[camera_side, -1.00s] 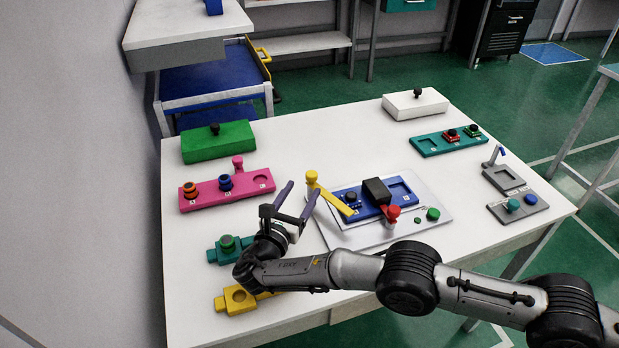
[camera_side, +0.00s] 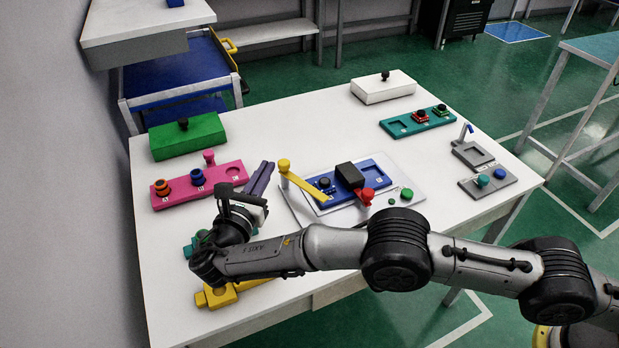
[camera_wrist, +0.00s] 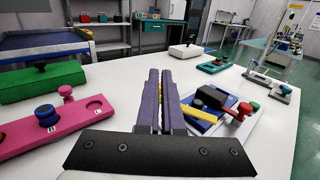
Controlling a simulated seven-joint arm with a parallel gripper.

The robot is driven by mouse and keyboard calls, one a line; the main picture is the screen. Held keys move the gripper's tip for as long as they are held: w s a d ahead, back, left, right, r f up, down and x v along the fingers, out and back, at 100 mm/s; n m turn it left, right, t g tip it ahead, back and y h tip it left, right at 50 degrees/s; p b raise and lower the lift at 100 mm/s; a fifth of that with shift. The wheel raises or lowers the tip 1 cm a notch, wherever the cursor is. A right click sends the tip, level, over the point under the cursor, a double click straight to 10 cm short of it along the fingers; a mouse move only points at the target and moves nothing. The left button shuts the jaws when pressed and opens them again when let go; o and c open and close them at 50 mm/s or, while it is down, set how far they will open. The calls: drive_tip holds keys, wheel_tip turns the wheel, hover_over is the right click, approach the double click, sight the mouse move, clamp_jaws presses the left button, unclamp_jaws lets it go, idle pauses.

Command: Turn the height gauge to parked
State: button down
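A yellow swing arm (camera_side: 305,187) with a round yellow knob on a post stands at the left edge of the pale plate. It points right and toward the front, to the blue block (camera_side: 372,171). A shorter red arm with a red knob (camera_side: 367,194) sits at the block's front. No label shows which one is the height gauge; the yellow arm seems likely. My gripper (camera_side: 263,178) is left of the yellow post, its fingers together and nothing seen held. In the wrist view the fingers (camera_wrist: 161,88) partly hide the yellow arm (camera_wrist: 199,114); a yellow sliver shows between them.
A black box (camera_side: 350,175) stands on the blue block. A pink fixture (camera_side: 222,177) and green box (camera_side: 188,137) lie left. A white box (camera_side: 384,88), teal fixture (camera_side: 398,126) and grey fixtures (camera_side: 474,154) are at the right. Teal and yellow pieces lie under my wrist.

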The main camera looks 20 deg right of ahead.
wheel_tip(320, 180, up, 5)
drive_tip(key=m+g+y, duration=0.3)
drive_tip(key=m+g, duration=0.3)
drive_tip(key=g, duration=0.4)
hover_over(323, 185)
drive_tip(key=s+d, duration=0.2)
wheel_tip(323, 185, down, 8)
drive_tip(key=r, duration=0.1)
drive_tip(key=s+d+f+m+g+y, duration=0.2)
drive_tip(key=s+d+m+g+y, duration=0.1)
drive_tip(key=m+g+y, duration=0.15)
drive_tip(key=w+d+r+m+t+y, duration=0.1)
drive_tip(key=w+r+m+t+y, duration=0.2)
drive_tip(key=r+m+y, duration=0.8)
drive_tip(key=shift+m, duration=0.35)
drive_tip(key=x, duration=0.5)
drive_tip(key=d+f+x, duration=0.1)
drive_tip(key=x, duration=0.4)
drive_tip(key=d+x, duration=0.1)
drive_tip(key=x, duration=0.4)
drive_tip(key=shift+s+d+f, duration=0.1)
drive_tip(key=shift+s+f, duration=0.15)
drive_tip(key=shift+f, duration=0.2)
